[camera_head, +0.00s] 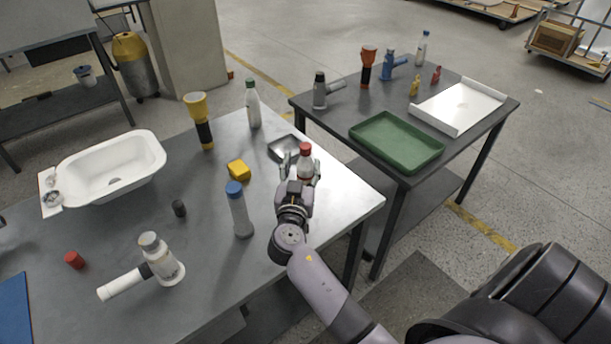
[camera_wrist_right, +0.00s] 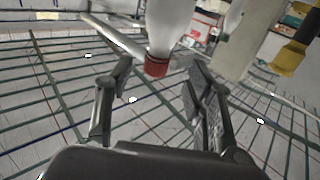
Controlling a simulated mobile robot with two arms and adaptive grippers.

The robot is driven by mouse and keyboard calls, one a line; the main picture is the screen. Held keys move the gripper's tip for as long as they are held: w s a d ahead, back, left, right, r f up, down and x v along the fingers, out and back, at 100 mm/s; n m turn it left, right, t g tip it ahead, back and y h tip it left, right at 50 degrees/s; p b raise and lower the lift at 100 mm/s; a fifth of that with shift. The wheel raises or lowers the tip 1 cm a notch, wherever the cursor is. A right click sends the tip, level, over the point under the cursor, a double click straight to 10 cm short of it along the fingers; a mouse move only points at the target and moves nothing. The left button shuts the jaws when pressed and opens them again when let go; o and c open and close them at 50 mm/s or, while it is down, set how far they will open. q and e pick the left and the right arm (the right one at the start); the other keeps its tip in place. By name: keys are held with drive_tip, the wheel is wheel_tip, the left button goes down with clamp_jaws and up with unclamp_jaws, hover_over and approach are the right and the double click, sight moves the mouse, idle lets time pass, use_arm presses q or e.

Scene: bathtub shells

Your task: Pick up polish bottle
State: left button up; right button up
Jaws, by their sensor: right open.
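A white bottle with a red cap (camera_head: 305,165) stands on the near grey table, close to its right edge; I take it as the polish bottle. My right gripper (camera_head: 300,170) is open, its fingers spread on either side of this bottle in the head view. In the right wrist view the bottle (camera_wrist_right: 168,28) appears upside down, its red cap between the open fingertips of the right gripper (camera_wrist_right: 160,72). I cannot tell whether a finger touches it. Its lower part is partly hidden in the head view.
A grey tray (camera_head: 284,149) sits just behind the bottle. A second table holds a green tray (camera_head: 398,166).

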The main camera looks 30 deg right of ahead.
sight(305, 155)
drive_tip(key=p+x, duration=0.2)
drive_tip(key=x, duration=0.3)
drive_tip(key=shift+w+d+r, duration=0.1)
drive_tip(key=shift+d, duration=0.15)
drive_tip(key=shift+w+d, duration=0.2)
drive_tip(key=shift+a, duration=0.1)
drive_tip(key=shift+c, duration=0.9)
clamp_jaws()
